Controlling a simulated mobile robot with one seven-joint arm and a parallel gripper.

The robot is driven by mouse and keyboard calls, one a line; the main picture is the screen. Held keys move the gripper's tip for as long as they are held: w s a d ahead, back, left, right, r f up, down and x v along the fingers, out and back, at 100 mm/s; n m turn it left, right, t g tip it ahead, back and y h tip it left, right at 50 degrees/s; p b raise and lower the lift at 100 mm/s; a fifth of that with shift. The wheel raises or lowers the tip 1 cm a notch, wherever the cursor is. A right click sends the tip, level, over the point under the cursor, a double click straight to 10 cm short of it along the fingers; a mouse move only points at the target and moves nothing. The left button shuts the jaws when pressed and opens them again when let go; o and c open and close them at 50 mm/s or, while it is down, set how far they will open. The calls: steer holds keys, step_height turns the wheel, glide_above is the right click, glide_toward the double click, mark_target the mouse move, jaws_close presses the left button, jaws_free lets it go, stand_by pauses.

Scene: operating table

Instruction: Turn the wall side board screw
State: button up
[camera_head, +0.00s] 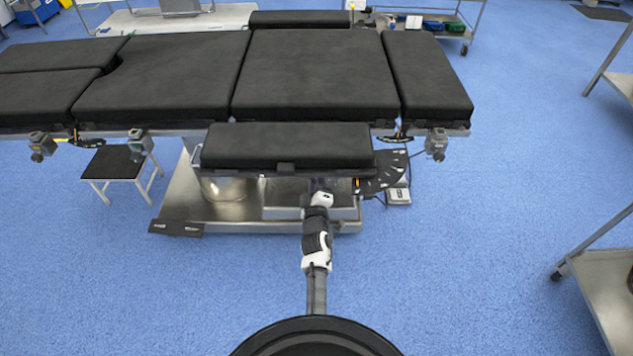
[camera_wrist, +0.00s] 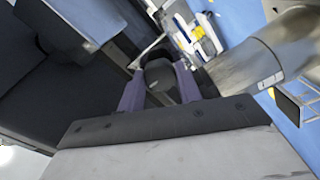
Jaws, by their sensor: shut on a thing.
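A black padded side board (camera_head: 287,146) sits along the near edge of the black operating table (camera_head: 314,76). My gripper (camera_head: 319,186) is under this board's near edge, right of its middle. In the wrist view, the two purple fingers of my gripper (camera_wrist: 158,74) are on either side of a dark rounded knob (camera_wrist: 160,72), which appears to be the side board screw. The fingers are shut on it. The screw is hidden under the board in the head view.
The metal table base (camera_head: 185,200) stands below. A white-legged stool (camera_head: 113,164) is at the left, and a metal cart (camera_head: 610,285) stands at the right. The blue floor between my arm and the cart is clear.

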steer(key=shift+r, duration=0.15)
stand_by(0.3)
steer(key=o, duration=1)
